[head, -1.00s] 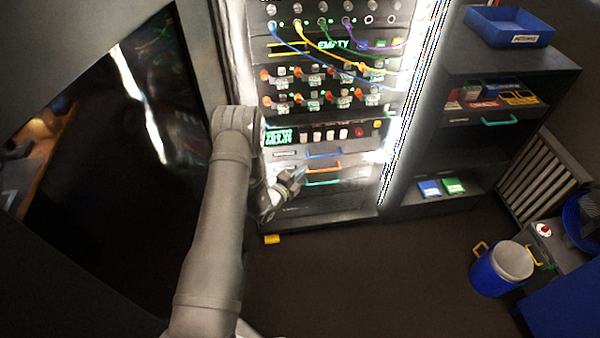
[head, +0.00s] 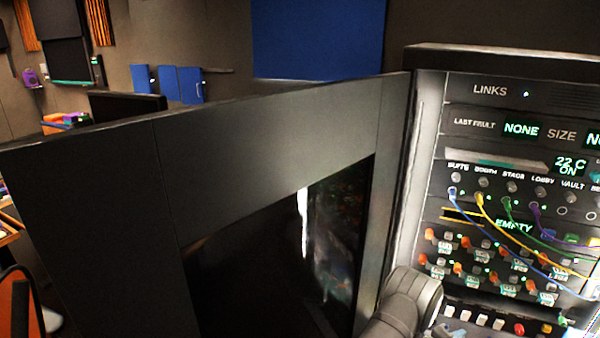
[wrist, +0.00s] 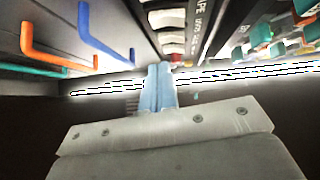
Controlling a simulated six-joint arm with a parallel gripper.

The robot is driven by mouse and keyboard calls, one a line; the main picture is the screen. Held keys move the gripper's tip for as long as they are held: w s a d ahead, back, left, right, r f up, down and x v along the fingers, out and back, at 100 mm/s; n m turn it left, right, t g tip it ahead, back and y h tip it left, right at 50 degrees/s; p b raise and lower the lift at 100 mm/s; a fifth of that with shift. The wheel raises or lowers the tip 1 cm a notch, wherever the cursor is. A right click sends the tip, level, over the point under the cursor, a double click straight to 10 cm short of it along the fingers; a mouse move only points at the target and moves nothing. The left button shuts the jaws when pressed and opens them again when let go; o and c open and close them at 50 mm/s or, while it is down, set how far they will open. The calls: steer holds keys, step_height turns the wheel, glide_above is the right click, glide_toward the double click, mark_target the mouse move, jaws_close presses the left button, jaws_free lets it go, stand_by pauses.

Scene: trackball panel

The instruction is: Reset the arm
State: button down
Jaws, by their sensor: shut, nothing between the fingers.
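My gripper (wrist: 159,88) shows in the wrist view with its two light blue fingers together and nothing between them. It points at the front of the rack, close to a row of pale buttons (wrist: 170,38). In the head view my arm comes up at the lower right in front of the rack (head: 520,95); my gripper cannot be made out there.
Orange (wrist: 50,50) and blue (wrist: 105,38) handles stick out at the left in the wrist view. Coloured cables (head: 520,225) hang across the rack front. A large dark door panel (head: 90,200) stands left of the rack. Blue boards (head: 318,38) are on the back wall.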

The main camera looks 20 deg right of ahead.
steer(key=a+r, duration=0.1)
steer(key=a, duration=0.5)
steer(key=shift+a, duration=0.4)
steer(key=shift+r, duration=0.1)
